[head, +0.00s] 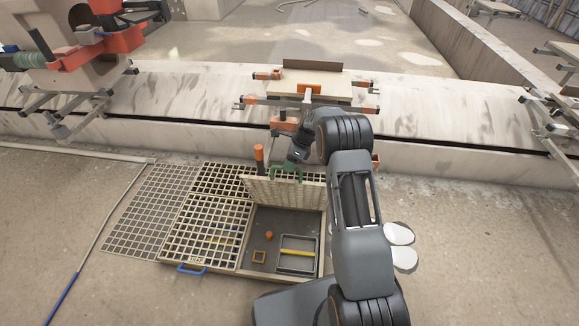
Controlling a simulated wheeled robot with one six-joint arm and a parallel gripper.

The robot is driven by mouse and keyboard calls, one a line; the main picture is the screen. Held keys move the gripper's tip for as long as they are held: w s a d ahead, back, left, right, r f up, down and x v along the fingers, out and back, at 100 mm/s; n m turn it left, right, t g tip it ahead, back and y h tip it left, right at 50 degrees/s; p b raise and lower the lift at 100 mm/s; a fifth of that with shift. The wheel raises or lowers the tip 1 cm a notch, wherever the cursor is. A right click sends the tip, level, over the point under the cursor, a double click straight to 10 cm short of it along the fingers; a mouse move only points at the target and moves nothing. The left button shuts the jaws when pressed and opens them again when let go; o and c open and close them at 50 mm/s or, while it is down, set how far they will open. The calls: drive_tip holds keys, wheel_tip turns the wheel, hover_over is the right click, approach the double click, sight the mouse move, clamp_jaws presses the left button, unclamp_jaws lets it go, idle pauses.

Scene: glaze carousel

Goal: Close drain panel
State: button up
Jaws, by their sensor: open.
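The drain panel (284,194) is a pale slatted grate, raised and tilted at the back of an open pit (262,250). The pit's dark floor shows in front of it. A grey tray with a yellow bar (297,252), a small orange piece (269,236) and a small square frame (259,257) lie inside. My gripper (287,172) has green fingers and is open at the panel's upper edge. I cannot tell whether it touches the panel.
Flat grates (206,230) cover the floor left of the pit, with a blue handle (192,270) at the front. An orange-topped post (259,157) stands behind the panel. A low concrete wall (200,138) with a carriage (310,88) runs behind. White discs (400,245) lie right of my arm.

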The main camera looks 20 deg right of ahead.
drive_tip(key=shift+a+f, duration=0.15)
drive_tip(key=shift+f, duration=0.05)
drive_tip(key=shift+c, duration=0.3)
clamp_jaws()
